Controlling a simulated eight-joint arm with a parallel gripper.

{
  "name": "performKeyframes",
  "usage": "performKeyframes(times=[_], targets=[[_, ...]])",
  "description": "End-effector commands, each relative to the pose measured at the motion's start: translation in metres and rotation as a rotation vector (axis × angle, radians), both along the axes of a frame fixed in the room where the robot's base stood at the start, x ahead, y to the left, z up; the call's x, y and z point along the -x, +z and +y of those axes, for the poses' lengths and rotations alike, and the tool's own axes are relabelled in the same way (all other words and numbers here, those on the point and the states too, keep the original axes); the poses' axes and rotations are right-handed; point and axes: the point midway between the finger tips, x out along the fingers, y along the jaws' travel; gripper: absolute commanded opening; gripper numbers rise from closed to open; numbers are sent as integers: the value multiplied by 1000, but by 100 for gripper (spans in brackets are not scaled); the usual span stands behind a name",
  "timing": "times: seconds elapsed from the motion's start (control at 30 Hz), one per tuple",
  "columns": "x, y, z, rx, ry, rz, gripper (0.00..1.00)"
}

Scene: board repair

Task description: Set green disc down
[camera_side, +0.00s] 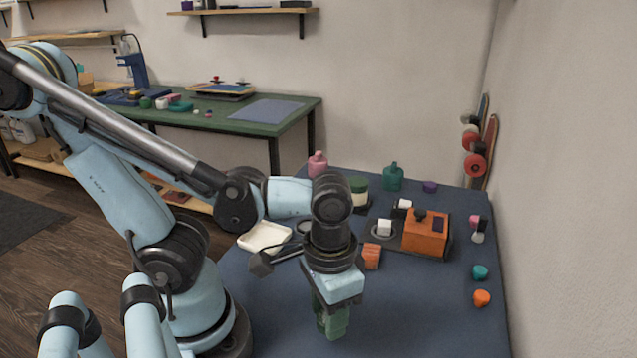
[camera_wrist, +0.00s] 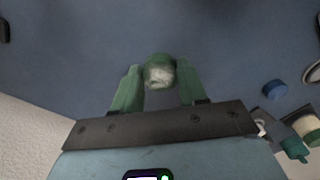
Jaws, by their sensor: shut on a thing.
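My gripper (camera_side: 332,325) points down over the front part of the blue table (camera_side: 420,320). Its green fingers also show in the wrist view (camera_wrist: 160,85), shut on the green disc (camera_wrist: 160,71). The disc has a pale, worn-looking patch on the face towards the wrist camera. In the side view the disc is hard to tell apart from the green fingers. I cannot tell whether it touches the table.
An orange machine (camera_side: 425,232) stands behind and right, with an orange block (camera_side: 371,256) to its left. A white tray (camera_side: 265,237) lies further left. Teal (camera_side: 479,272) and orange (camera_side: 481,298) pieces lie along the right edge. The table's front right is clear.

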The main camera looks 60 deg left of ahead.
Motion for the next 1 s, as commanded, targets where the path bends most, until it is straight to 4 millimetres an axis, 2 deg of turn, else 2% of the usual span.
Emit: performKeyframes(times=[0.1,0.33,0.57,1.0], targets=[[-12,-10,12,0,7,0,13],[-25,-20,24,0,1,0,13],[-26,-27,26,0,-1,0,13],[-26,-59,25,0,-1,0,13]])
